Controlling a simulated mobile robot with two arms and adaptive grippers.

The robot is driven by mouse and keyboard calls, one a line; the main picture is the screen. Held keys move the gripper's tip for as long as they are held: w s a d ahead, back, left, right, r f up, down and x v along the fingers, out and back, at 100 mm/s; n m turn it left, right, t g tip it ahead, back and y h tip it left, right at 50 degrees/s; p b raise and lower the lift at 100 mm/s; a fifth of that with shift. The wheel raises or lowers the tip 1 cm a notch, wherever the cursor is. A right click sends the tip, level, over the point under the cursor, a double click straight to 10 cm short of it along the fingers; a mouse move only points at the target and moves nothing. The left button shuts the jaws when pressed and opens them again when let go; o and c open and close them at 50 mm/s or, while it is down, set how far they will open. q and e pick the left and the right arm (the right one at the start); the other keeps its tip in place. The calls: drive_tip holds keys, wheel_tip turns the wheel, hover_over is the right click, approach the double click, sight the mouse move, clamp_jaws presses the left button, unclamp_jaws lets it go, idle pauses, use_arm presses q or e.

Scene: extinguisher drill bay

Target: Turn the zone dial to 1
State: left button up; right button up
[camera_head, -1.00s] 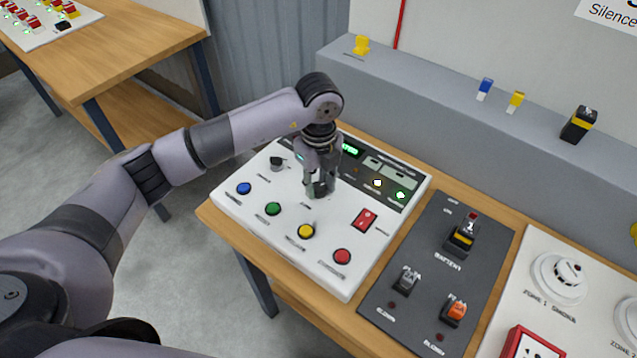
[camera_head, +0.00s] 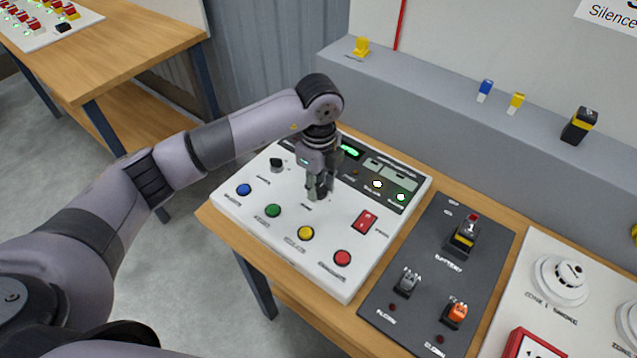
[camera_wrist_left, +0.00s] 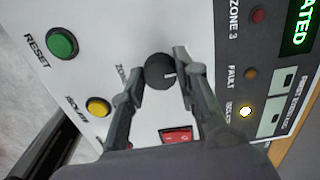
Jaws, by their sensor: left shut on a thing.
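The zone dial (camera_wrist_left: 160,72) is a round dark knob with a pale pointer line, on the white control panel (camera_head: 262,238). In the wrist view the pointer line runs from the knob's middle toward the right of the picture. My left gripper (camera_head: 318,190) reaches down onto the panel from above. In the wrist view its two fingers (camera_wrist_left: 162,85) stand on either side of the knob, shut on it. In the head view the fingers hide most of the dial. The number the pointer faces cannot be read. My right gripper is not in view.
Blue (camera_head: 243,189), green (camera_head: 273,209), yellow (camera_head: 306,233) and red (camera_head: 342,257) buttons line the panel's front. A red rocker switch (camera_head: 364,222) and another black knob (camera_head: 276,164) flank the gripper. A dark battery board (camera_head: 430,290) lies to the right.

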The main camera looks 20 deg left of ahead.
sight(318, 188)
use_arm(q)
drive_tip(key=o, duration=1.2)
drive_tip(key=shift+c, duration=0.2)
drive_tip(key=shift+r, duration=0.3)
wheel_tip(318, 188, up, 11)
drive_tip(key=shift+r, duration=0.2)
